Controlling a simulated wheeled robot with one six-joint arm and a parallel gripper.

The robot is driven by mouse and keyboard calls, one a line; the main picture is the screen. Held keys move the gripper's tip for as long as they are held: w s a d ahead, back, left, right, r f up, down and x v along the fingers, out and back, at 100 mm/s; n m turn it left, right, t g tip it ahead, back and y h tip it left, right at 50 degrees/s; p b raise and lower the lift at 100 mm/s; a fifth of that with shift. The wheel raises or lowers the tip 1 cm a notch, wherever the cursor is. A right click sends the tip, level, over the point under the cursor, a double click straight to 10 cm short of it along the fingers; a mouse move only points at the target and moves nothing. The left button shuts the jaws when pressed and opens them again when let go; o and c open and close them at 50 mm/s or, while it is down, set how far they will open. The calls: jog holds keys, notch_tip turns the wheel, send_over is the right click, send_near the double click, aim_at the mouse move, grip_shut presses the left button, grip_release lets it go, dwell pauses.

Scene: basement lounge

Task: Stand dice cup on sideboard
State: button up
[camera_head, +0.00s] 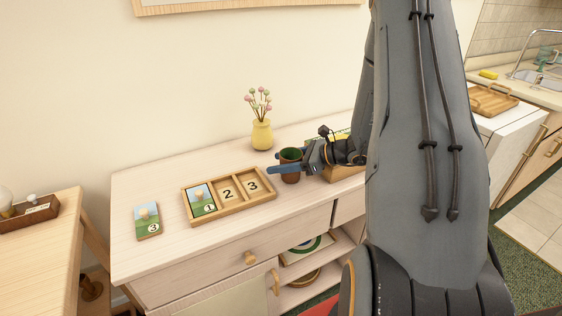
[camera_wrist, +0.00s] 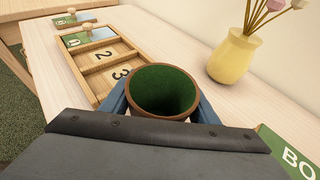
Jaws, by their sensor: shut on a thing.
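The dice cup (camera_head: 290,156) is brown outside with a green lining, upright, mouth up. It is at the sideboard (camera_head: 160,192), behind the right end of the numbered tray. My gripper (camera_head: 289,169) is shut on it, with blue fingers on either side. In the wrist view the cup (camera_wrist: 163,88) sits between the fingers (camera_wrist: 162,100) and looks empty. Its base is low over the sideboard top; I cannot tell whether it touches. My arm hides the sideboard's right part.
A wooden tray (camera_head: 262,196) with numbered slots holds a picture tile (camera_head: 200,197). Another tile (camera_head: 147,220) lies left of it. A yellow flower vase (camera_head: 262,135) stands behind the cup. A green printed item (camera_wrist: 280,150) is close right in the wrist view.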

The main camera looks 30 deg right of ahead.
jog(key=shift+f, duration=0.15)
jog(key=o, duration=1.1)
jog(key=shift+r, duration=0.2)
jog(key=b+v, duration=0.3)
jog(key=v, duration=0.9)
jog(key=shift+a, duration=0.1)
